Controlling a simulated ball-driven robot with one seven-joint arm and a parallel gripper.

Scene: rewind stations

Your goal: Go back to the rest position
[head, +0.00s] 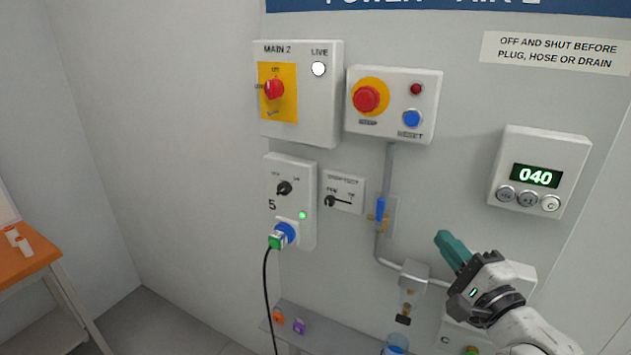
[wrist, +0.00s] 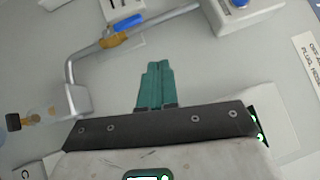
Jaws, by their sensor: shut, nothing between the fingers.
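My gripper (head: 449,249) is at the lower right in the head view, in front of the wall panel. Its teal fingers are together and empty, pointing up and to the left. In the wrist view my gripper (wrist: 157,68) also shows with the fingers closed and nothing between them. The fingers are near the grey pipe and the blue-handled valve (head: 380,210), apart from the valve in the picture. The valve also shows in the wrist view (wrist: 128,24).
The panel carries a MAIN 2 switch box (head: 323,105), a red stop button box (head: 425,88), a socket box with a plugged cable (head: 308,178), and a display box reading 040 (head: 575,155). A filter (head: 411,275) hangs below the pipe. An orange table (head: 35,262) stands left.

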